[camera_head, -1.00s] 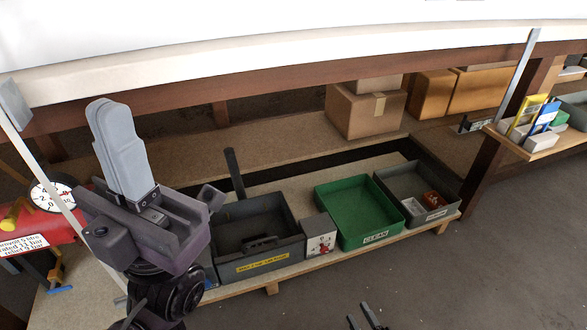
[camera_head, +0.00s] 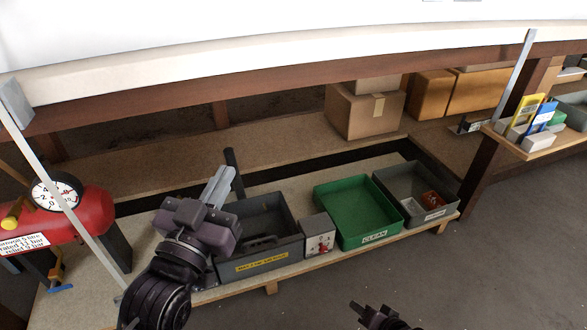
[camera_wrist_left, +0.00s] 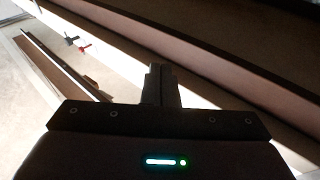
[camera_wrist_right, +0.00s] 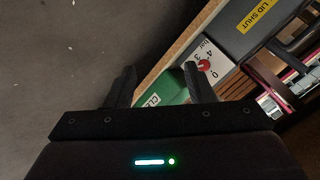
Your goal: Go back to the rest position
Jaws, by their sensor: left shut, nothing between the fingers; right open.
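My left gripper (camera_head: 222,184) is in the head view at the lower left, in front of the left end of the dark grey bin. Its grey fingers are together and hold nothing. They also show shut in the left wrist view (camera_wrist_left: 160,84). My right gripper (camera_head: 368,312) shows only at the bottom edge of the head view, above the grey floor. In the right wrist view its fingers (camera_wrist_right: 158,84) stand apart with nothing between them.
A low shelf carries the dark grey bin (camera_head: 262,266), a small white box (camera_head: 319,236), a green bin (camera_head: 345,190) and a grey bin (camera_head: 405,172). A red tank (camera_head: 60,222) stands left. The white-edged bench (camera_head: 300,62) overhangs the back. The floor (camera_head: 490,270) at right is clear.

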